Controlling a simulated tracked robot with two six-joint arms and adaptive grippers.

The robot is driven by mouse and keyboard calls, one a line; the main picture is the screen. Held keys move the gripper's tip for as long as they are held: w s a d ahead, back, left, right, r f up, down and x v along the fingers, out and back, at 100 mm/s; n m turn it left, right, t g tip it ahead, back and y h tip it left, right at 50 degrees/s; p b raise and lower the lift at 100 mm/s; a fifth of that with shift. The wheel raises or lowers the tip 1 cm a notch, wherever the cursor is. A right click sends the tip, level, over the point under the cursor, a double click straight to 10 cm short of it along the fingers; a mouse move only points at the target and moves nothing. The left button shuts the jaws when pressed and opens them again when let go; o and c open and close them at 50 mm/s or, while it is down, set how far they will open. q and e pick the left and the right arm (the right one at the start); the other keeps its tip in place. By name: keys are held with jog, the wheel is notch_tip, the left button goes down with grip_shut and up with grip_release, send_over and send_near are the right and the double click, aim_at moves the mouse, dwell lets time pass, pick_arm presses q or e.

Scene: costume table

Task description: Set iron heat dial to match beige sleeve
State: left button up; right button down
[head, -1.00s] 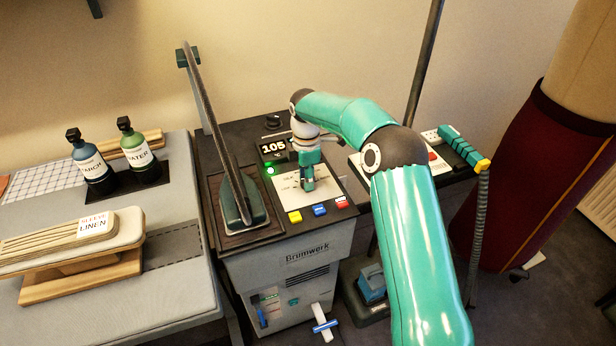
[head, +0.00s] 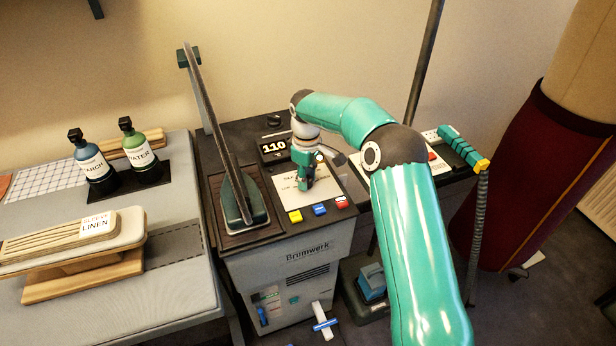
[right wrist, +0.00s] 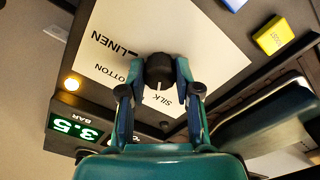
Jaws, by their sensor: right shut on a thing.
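The iron's heat dial (right wrist: 158,70) is a small black knob on a white plate (right wrist: 205,50) lettered LINEN, COTTON and SILK. Its white mark points down in the right wrist view, between COTTON and SILK. My right gripper (right wrist: 158,88) is shut on the dial, one finger each side; in the head view the gripper (head: 305,186) hides it. The display (head: 273,147) reads 110. The beige sleeve (head: 50,246) lies on a wooden sleeve board at left, with a tag (head: 97,224) reading SLEEVE LINEN. The iron (head: 243,205) stands on its rest left of the dial. My left gripper is out of view.
Yellow (head: 295,216), blue (head: 319,209) and red (head: 341,202) buttons line the station's front edge. An amber lamp (right wrist: 71,83) is lit beside a gauge (right wrist: 75,128) reading 3.5 BAR. Two bottles (head: 92,165) (head: 139,155) stand on the left table.

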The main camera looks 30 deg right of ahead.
jog(key=m, duration=0.5)
jog(key=shift+m, duration=0.3)
jog(key=m, duration=0.5)
jog(key=shift+b, duration=0.3)
jog(key=m, duration=0.5)
jog(key=shift+w+m, duration=0.1)
jog(key=shift+m, duration=0.3)
jog(key=m+b, duration=0.1)
jog(key=m, duration=0.4)
jog(key=shift+r, duration=0.1)
jog(key=c, duration=0.8)
grip_release()
notch_tip(320, 180, up, 12)
